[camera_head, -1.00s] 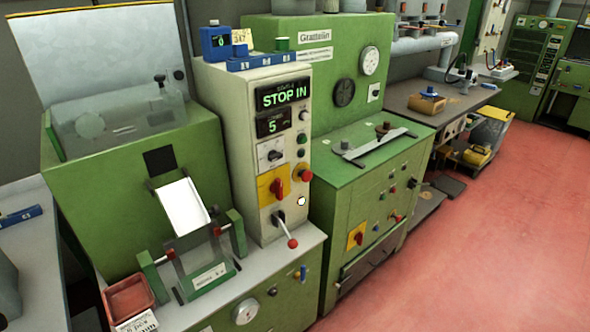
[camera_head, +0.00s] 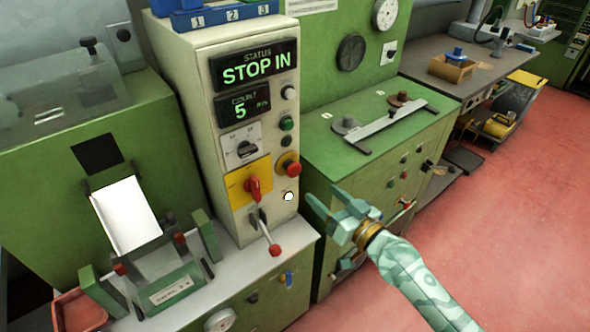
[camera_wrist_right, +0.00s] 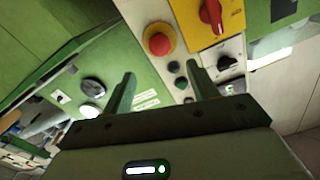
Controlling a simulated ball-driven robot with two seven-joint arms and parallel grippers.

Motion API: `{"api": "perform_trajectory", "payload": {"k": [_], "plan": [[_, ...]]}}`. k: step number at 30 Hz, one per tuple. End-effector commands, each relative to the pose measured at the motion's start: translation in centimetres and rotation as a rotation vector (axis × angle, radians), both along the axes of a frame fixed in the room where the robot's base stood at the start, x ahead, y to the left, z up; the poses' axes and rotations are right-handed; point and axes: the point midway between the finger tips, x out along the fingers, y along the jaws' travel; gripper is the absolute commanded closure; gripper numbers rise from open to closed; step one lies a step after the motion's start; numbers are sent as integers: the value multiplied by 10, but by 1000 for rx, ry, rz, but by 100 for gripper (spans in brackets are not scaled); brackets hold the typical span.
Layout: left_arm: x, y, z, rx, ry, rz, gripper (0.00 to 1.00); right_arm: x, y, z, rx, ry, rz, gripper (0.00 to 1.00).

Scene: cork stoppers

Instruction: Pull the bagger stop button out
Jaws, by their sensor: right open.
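The red mushroom stop button (camera_head: 292,169) sits on a yellow ring at the right edge of the cream control column (camera_head: 190,95). The status display (camera_head: 256,66) above it reads "STOP IN". In the right wrist view the red button (camera_wrist_right: 159,43) shows beyond my fingertips, up and left of the middle. My right gripper (camera_head: 333,207) is open and empty, to the right of and below the button, apart from it. In the right wrist view its two fingers (camera_wrist_right: 161,85) are spread. My left gripper is not in view.
A red rotary switch (camera_head: 253,188) on a yellow plate is left of the button. A red-knobbed lever (camera_head: 275,249) sticks out below. A green cabinet (camera_head: 345,165) with a metal bar (camera_head: 386,126) on top stands close behind my right gripper. Red floor (camera_head: 500,230) is open at right.

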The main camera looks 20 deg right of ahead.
Motion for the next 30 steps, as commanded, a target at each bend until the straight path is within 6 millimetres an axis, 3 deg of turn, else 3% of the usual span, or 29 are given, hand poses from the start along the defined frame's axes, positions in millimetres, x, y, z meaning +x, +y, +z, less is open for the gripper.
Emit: {"api": "perform_trajectory", "payload": {"k": [6,12,18,27,30], "plan": [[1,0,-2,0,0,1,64,55,20,0,3,-1,-1,41],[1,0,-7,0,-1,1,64,92,34,-1,2,1,0,41],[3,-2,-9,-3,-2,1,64,109,40,-1,-1,2,1,41],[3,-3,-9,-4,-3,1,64,111,41,-1,-1,3,0,41],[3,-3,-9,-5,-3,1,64,111,41,-1,-1,3,0,69]]}}
